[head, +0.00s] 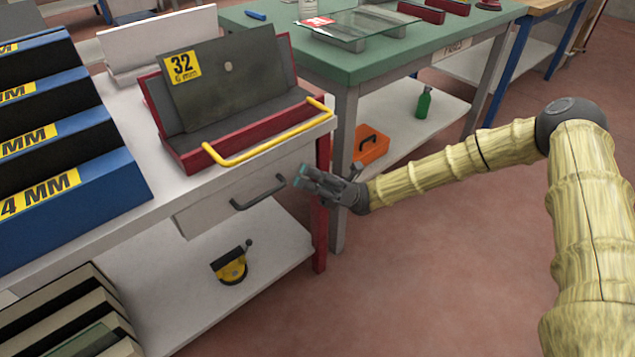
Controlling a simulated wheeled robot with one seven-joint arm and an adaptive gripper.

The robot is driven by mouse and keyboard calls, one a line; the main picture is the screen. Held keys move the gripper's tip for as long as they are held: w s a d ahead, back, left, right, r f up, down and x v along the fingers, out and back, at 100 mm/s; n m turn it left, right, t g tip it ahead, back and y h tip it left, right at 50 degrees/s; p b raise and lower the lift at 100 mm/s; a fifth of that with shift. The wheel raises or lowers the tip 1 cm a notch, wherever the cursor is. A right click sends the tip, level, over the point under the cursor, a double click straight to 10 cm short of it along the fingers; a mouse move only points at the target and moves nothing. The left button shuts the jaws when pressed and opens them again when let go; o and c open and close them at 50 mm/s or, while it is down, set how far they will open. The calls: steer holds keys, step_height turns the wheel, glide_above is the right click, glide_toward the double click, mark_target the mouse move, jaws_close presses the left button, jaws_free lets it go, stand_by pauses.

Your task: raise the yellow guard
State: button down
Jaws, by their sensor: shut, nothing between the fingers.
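The yellow guard (262,143) is a thin bent bar along the front of a red-framed machine (190,155) on the white bench. It sits low, in front of the red front wall, with its ends at that wall's left and right. Behind it a dark tilted plate (225,80) carries a yellow label reading 32. My gripper (299,177) comes in from the right, at the bench's front right corner. It is below and to the right of the guard, apart from it. Its fingers look shut and empty.
A drawer with a dark handle (258,192) is just left of my gripper. Blue labelled racks (75,195) stand on the left of the bench. A green table (400,55) stands behind, with an orange toolbox (371,146) beneath. The floor at front right is clear.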

steer(key=a+r+b, duration=0.2)
steer(key=a+r, duration=0.1)
steer(key=r, duration=0.3)
steer(key=shift+s+r, duration=0.3)
steer(key=shift+r+p, duration=0.15)
steer(key=shift+p, duration=0.15)
steer(key=shift+d+r+m+t+p, duration=0.1)
steer(key=shift+r+m+t+p, duration=0.05)
steer(key=shift+m+t+p, duration=0.5)
